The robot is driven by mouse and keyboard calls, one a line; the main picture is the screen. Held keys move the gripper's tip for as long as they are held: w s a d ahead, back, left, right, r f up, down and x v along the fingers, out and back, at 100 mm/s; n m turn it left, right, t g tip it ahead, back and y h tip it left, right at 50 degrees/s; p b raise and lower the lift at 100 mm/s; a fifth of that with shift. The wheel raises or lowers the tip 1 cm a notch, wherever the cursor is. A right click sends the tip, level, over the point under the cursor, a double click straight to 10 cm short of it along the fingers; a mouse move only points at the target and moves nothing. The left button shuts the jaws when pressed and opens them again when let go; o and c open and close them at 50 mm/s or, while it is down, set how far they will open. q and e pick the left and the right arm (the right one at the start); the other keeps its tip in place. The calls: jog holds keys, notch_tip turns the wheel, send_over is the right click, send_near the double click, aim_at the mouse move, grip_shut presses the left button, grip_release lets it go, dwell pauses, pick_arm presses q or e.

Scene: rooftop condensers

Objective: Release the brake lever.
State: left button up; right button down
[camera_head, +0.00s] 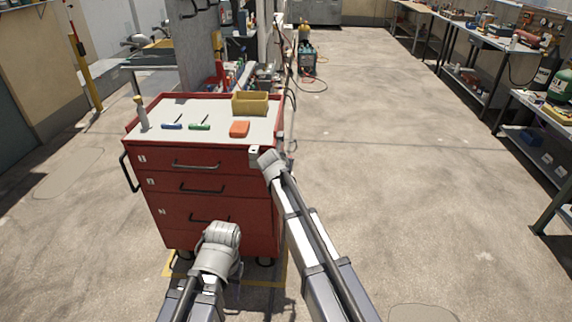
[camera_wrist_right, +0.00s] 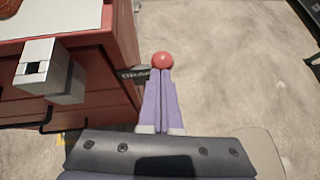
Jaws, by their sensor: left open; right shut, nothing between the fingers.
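The brake lever shows in the right wrist view as a round red knob (camera_wrist_right: 162,61) just beyond my right fingertips. A dark plate with partly hidden lettering (camera_wrist_right: 134,74) sits beside it at the cart's side. My right gripper (camera_wrist_right: 161,73) is shut and empty, its tips at the knob; I cannot tell whether they touch it. The red tool cart (camera_head: 222,158) stands in front of me in the head view, and my right arm reaches its right front corner. My left gripper (camera_head: 223,232) is open, low before the cart's drawers.
A grey block (camera_wrist_right: 45,66) juts from the cart's corner. Open floor (camera_head: 400,150) lies right of the cart; workbenches (camera_head: 480,40) line the right wall.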

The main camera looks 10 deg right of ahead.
jog(key=shift+w+d+r+p, duration=0.2)
jog(key=shift+w+r+p, duration=0.15)
jog(key=shift+w, duration=0.35)
jog(key=shift+w+d+r+p, duration=0.2)
jog(key=shift+w+r, duration=0.2)
jog(key=shift+w, duration=0.3)
jog(key=w+r+p+v, duration=0.1)
jog(key=p+v, duration=0.8)
jog(key=v, duration=0.4)
jog(key=shift+r, duration=0.35)
